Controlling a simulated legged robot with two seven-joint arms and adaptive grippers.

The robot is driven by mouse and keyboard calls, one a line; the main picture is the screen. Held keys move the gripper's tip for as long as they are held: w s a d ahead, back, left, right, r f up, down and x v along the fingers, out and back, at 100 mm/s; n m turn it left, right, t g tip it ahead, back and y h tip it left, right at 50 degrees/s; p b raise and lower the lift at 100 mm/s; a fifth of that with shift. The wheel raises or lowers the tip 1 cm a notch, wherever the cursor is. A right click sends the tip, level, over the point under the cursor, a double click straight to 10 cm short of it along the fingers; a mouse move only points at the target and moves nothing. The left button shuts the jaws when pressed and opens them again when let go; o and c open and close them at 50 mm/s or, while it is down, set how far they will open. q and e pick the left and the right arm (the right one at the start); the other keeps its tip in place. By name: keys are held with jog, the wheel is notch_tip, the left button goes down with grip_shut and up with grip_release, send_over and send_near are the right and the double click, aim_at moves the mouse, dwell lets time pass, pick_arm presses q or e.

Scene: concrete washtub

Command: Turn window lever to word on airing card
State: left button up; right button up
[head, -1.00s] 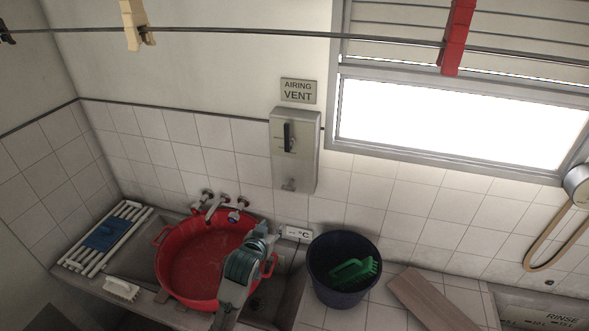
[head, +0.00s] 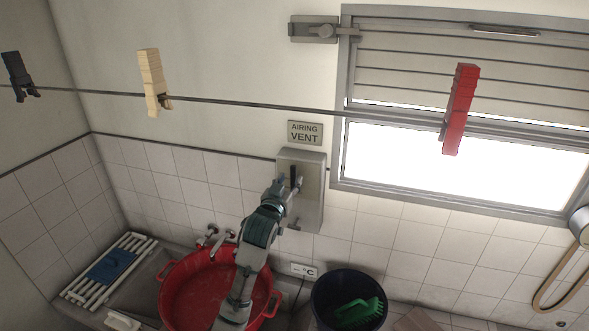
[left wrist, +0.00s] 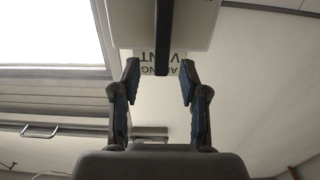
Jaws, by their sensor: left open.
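The airing card (head: 305,132) is a small grey plate on the wall reading "AIRING VENT". Below it a grey metal box (head: 314,160) carries a dark upright lever (head: 294,172). My left gripper (head: 291,187) is at the front of the box, over the lever's lower part. In the left wrist view the picture is upside down. There my open left gripper (left wrist: 160,75) has a finger on each side of the dark lever (left wrist: 164,35), with gaps to both. The card (left wrist: 148,58) is partly hidden behind the lever. My right gripper is not in view.
A line with a black, a wooden and a red clothespin (head: 460,108) crosses in front. The window (head: 450,170) is right of the box, with a grey latch (head: 318,29) above left. Below are a red basin (head: 180,290) and a dark bucket (head: 325,298).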

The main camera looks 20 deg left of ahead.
aim_at(293, 174)
pick_arm(q)
jog(key=w+p, duration=0.1)
jog(key=w, duration=0.4)
jog(key=shift+a, duration=0.1)
grip_shut()
